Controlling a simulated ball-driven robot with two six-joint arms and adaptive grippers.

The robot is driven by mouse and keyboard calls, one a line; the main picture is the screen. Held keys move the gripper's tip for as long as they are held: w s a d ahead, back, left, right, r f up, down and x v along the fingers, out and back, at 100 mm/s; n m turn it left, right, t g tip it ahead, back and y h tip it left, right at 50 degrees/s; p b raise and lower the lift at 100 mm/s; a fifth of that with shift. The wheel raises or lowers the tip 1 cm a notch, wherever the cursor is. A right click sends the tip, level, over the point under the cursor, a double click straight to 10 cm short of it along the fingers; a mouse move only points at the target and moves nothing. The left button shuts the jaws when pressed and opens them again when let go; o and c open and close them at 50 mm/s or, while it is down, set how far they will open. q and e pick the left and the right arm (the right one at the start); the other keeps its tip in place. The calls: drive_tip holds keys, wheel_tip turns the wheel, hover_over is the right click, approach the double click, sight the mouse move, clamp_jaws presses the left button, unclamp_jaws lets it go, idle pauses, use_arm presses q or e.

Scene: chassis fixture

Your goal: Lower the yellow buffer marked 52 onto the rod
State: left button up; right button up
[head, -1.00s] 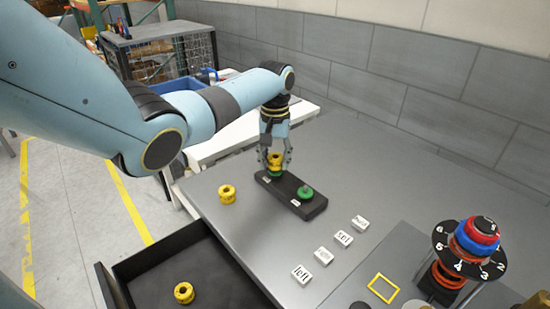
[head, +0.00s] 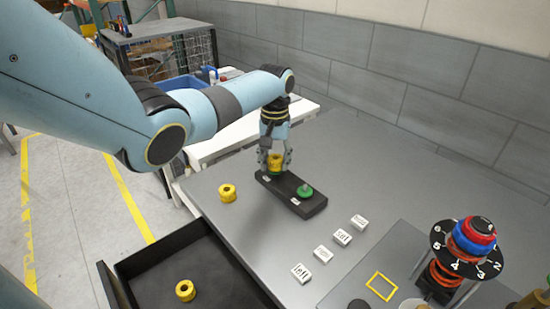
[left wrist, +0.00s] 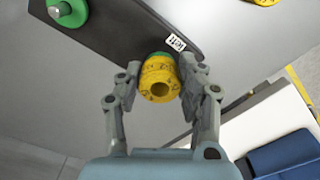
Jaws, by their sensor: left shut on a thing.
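The black fixture bar (head: 290,205) lies on the grey table. A green disc (head: 305,191) with a metal rod stands at its near end; the disc and rod also show in the wrist view (left wrist: 68,10). My left gripper (head: 275,162) points down over the far end, shut on a yellow buffer (head: 276,159). In the left wrist view the fingers (left wrist: 160,82) grip this buffer (left wrist: 159,82) from both sides. A green disc edge (left wrist: 158,56) shows just beneath it. I cannot read its number or see a rod in its hole. My right gripper is not in view.
Another yellow buffer (head: 227,193) stands on the table left of the bar. One more (head: 185,290) lies in the black tray (head: 120,262). White label blocks (head: 342,237) lie right of the bar. A dial tower (head: 468,248) and yellow frame (head: 382,287) are at lower right.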

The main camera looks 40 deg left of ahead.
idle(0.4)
use_arm(q)
drive_tip(key=shift+p, duration=0.3)
idle(0.5)
drive_tip(key=shift+f, duration=0.2)
drive_tip(key=o, duration=1.2)
